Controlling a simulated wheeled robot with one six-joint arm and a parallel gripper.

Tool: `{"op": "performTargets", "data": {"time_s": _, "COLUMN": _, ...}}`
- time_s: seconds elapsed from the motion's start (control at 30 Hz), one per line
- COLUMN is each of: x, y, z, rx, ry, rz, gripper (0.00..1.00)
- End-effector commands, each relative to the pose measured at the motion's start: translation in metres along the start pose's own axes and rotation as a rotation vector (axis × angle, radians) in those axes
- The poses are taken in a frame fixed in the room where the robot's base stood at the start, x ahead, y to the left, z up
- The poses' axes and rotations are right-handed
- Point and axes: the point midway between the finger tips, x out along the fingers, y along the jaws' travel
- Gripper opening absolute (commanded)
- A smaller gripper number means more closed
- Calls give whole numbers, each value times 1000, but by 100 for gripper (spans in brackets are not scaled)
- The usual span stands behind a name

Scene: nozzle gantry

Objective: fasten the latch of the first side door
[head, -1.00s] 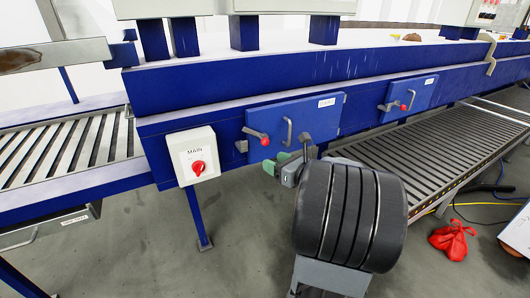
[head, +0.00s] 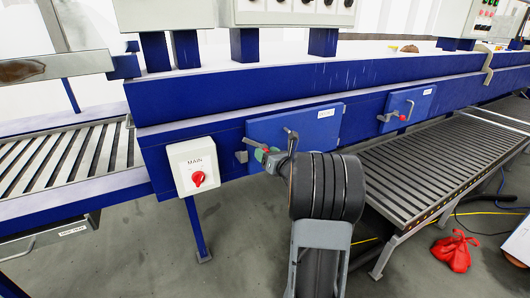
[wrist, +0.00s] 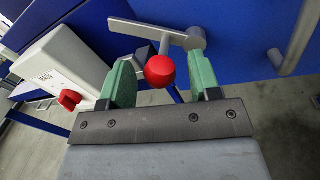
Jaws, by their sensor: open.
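The first side door (head: 310,128) is a blue panel and looks shut. Its latch is a grey lever (wrist: 150,30) with a red ball knob (wrist: 159,71). In the wrist view the lever slants up to the left, its left end above a grey keeper block (head: 240,156). My gripper (wrist: 160,68) is open, with its green fingers either side of the red knob. Gaps show between knob and fingers, so they do not appear closed on it.
A white MAIN switch box (head: 192,168) with a red knob stands close left of my gripper. A second blue side door (head: 415,105) with its own red-knobbed latch is to the right. A slatted conveyor (head: 450,165) and a red bag (head: 453,250) lie at right.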

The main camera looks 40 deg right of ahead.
Motion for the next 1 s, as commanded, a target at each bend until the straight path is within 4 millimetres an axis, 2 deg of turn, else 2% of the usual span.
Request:
{"op": "performTargets", "data": {"time_s": 0.2, "x": 11, "y": 0, "z": 0, "rx": 0, "ry": 0, "rz": 0, "gripper": 57}}
{"op": "performTargets", "data": {"time_s": 0.5, "x": 12, "y": 0, "z": 0, "rx": 0, "ry": 0, "rz": 0, "gripper": 56}}
{"op": "performTargets", "data": {"time_s": 1.0, "x": 11, "y": 0, "z": 0, "rx": 0, "ry": 0, "rz": 0, "gripper": 8}}
